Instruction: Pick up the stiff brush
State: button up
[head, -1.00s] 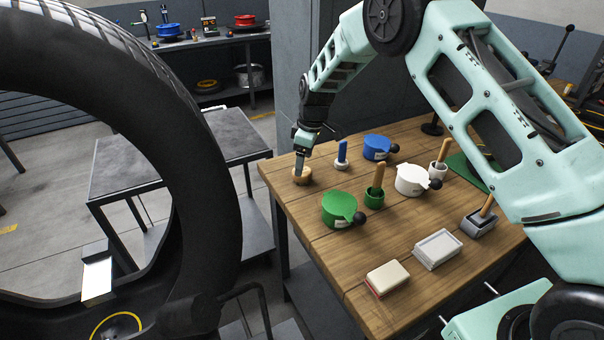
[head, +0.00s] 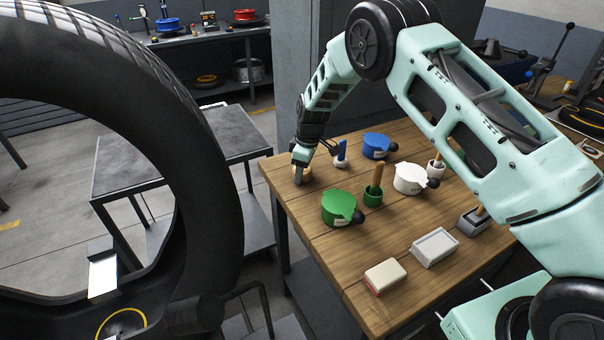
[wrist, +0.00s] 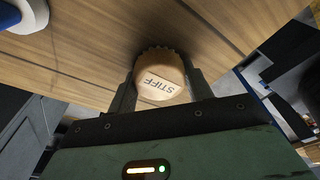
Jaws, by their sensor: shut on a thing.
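The stiff brush (wrist: 160,77) is a round tan wooden piece marked STIFF in the wrist view. My gripper (wrist: 160,92) has one finger on each side of it and is shut on it. In the head view the brush (head: 308,172) is mostly hidden behind my gripper (head: 299,176), at the back left corner of the wooden table. I cannot tell whether the brush still touches the tabletop.
A small blue-handled brush (head: 341,154) stands just right of my gripper. Blue (head: 376,146), white (head: 408,178) and green (head: 339,207) lidded pots stand on the table (head: 330,260). A large tyre (head: 215,200) stands at left. A grey pillar (head: 330,60) rises behind.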

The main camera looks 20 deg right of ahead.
notch_tip(320, 180, up, 10)
jog(key=b, duration=0.2)
jog(key=shift+b, duration=0.3)
jog(key=shift+o, duration=0.4)
